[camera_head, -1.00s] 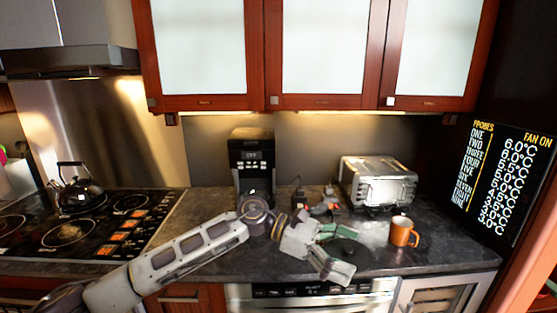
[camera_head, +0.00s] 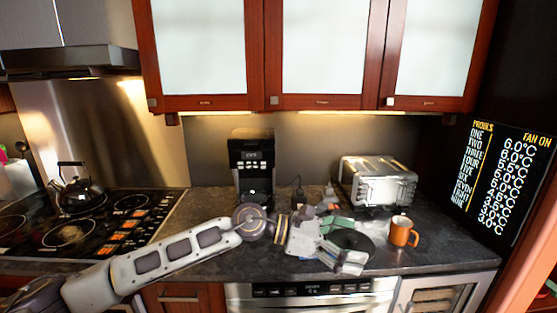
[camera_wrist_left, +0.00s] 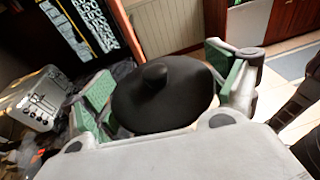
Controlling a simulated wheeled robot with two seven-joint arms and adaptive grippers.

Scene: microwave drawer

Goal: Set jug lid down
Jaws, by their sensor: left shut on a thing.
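The jug lid (camera_head: 353,240) is a black round disc with a small knob on top, seen in the wrist view (camera_wrist_left: 178,98) between the green finger pads. My left gripper (camera_head: 345,242) is shut on the lid, with one finger on each side of its rim. In the head view the lid is over the counter's front part, left of the orange mug. I cannot tell whether its underside touches the counter. My right gripper is not in view.
An orange mug (camera_head: 403,232) stands just right of the lid. A silver toaster (camera_head: 378,184) is behind it, and a black coffee maker (camera_head: 251,165) stands behind my left forearm. The dark counter (camera_head: 440,258) is bare right of the mug. The stove (camera_head: 85,235) is at left.

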